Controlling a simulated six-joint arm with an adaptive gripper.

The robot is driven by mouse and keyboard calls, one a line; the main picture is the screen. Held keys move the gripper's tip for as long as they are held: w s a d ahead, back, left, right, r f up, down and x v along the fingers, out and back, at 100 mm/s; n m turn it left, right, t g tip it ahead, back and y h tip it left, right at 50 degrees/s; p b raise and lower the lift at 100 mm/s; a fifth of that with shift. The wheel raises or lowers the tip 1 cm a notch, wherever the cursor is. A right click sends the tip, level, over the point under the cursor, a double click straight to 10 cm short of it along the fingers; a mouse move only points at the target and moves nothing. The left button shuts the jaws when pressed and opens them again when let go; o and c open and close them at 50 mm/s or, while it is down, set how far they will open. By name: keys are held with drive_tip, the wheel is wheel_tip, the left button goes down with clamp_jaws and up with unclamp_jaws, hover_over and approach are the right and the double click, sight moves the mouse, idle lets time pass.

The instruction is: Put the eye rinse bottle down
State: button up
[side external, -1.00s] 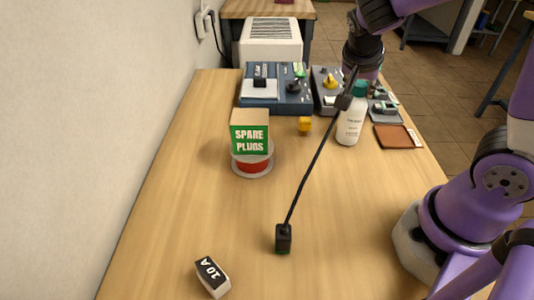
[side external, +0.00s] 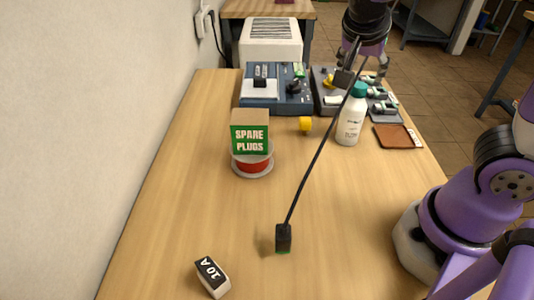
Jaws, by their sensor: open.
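The eye rinse bottle (side external: 349,120), white with a green cap, stands upright on the wooden table toward the back right. My gripper (side external: 348,76) is open, above and behind the bottle in the side view, and appears apart from it. A thin black cable passes in front of the gripper and close to the bottle's left side. The fingers are partly hidden by the cable and its upper plug.
A spare plugs box (side external: 250,131) sits on a red and grey spool (side external: 253,165). Control boxes (side external: 275,92) line the back. A yellow piece (side external: 305,125) and a brown tray (side external: 398,137) flank the bottle. A black plug (side external: 283,238) and 10 A block (side external: 212,277) are in front.

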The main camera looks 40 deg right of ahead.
drive_tip(key=w+v, duration=0.1)
drive_tip(key=v, duration=0.4)
drive_tip(key=s+a+f+n+t+y, duration=0.3)
drive_tip(key=s+a+f+n+y, duration=0.1)
drive_tip(key=n, duration=1)
drive_tip(key=shift+s+a+f+y, duration=0.3)
drive_tip(key=shift+s+a+y, duration=0.6)
drive_tip(key=shift+a+y, duration=0.25)
